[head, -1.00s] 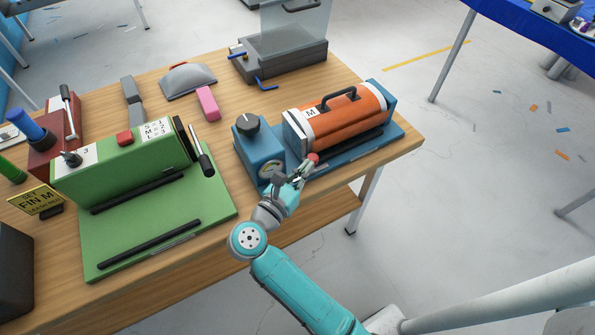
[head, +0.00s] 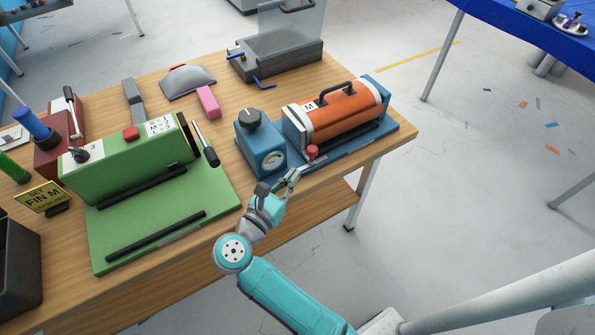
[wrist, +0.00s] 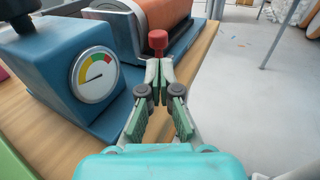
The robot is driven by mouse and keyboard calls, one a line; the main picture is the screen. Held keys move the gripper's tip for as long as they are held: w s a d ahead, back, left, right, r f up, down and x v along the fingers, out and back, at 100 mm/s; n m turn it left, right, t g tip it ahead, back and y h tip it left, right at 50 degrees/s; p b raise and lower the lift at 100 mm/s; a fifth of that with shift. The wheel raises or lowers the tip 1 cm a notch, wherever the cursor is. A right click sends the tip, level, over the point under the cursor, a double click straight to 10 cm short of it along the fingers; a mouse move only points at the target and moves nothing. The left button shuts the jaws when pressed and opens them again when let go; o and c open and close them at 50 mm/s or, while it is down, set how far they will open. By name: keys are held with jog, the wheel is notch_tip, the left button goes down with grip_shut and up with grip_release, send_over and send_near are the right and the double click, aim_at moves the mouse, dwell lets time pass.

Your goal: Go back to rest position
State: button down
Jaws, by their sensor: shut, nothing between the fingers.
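My gripper (head: 291,178) is shut and empty in the head view, just off the front edge of the blue machine. In the wrist view its fingertips (wrist: 159,72) meet just in front of a red-topped knob (wrist: 158,40); whether they touch it I cannot tell. In the head view the red knob (head: 312,152) stands at the front of the blue machine, a little apart from the fingertips. The blue machine (head: 262,150) carries a gauge (wrist: 95,75), a dark dial and an orange roller (head: 345,110) with a black handle. My arm reaches up from the lower right.
A green machine (head: 130,165) stands on the wooden table to the left, beside a yellow sign (head: 43,197). A pink block (head: 208,102), a grey dome (head: 188,82) and a grey machine (head: 278,60) lie behind. Open floor (head: 470,200) is to the right.

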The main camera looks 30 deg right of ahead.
jog(key=v, duration=0.7)
jog(key=shift+a, duration=0.1)
jog(key=s+d+r+n+t+y, duration=0.1)
jog(key=s+d+r+n+t, duration=0.25)
jog(key=s+n+t, duration=0.5)
jog(key=s+d+r+n+t+y, duration=0.15)
jog(key=s+d+n+t, duration=0.3)
jog(key=n, duration=0.75)
jog(key=s+a+f+n+g+y, duration=0.2)
jog(key=s+n+y, duration=0.4)
jog(key=n, duration=0.8)
jog(key=s+a+f+n+g+y, duration=0.2)
jog(key=s+f+n+g+y, duration=0.2)
jog(key=s+n+y, duration=0.3)
jog(key=s+f+n, duration=0.1)
jog(key=s+n, duration=0.4)
jog(key=n, duration=0.2)
jog(key=shift+s+a+f, duration=0.25)
jog(key=shift+s, duration=0.1)
